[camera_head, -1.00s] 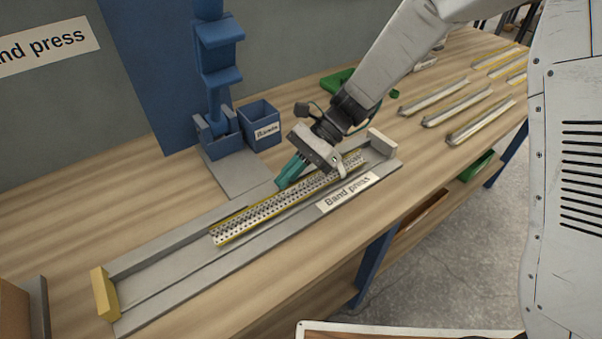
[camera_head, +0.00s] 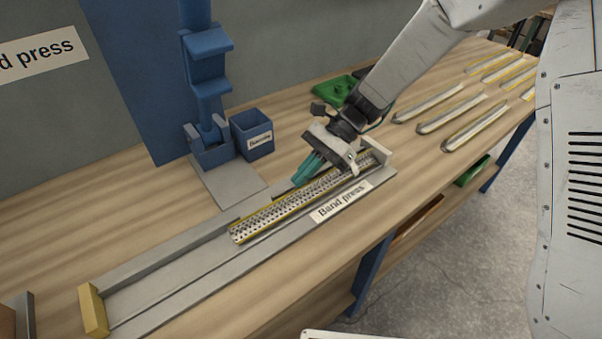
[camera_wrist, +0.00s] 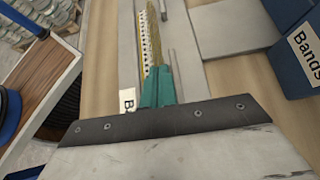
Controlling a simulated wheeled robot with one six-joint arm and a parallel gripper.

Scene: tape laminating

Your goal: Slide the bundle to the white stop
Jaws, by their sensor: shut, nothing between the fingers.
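The bundle (camera_head: 287,207) is a stack of perforated metal strips with yellow edges, lying along the grey channel of the band press (camera_head: 160,299). Its right end is close to the white stop (camera_head: 378,152); I cannot tell whether they touch. My gripper (camera_head: 300,180) has teal fingers, shut and empty, pointing down at the far side of the bundle near its right half. In the wrist view, the fingers (camera_wrist: 160,72) overlap part of the perforated bundle (camera_wrist: 146,35). Whether the fingers touch it is unclear.
A yellow block (camera_head: 93,310) closes the channel's left end. Behind stand a blue press (camera_head: 208,100) and a blue bin (camera_head: 252,135). Several metal strips (camera_head: 475,126) and a green object (camera_head: 335,88) lie on the wooden table. The channel's left part is free.

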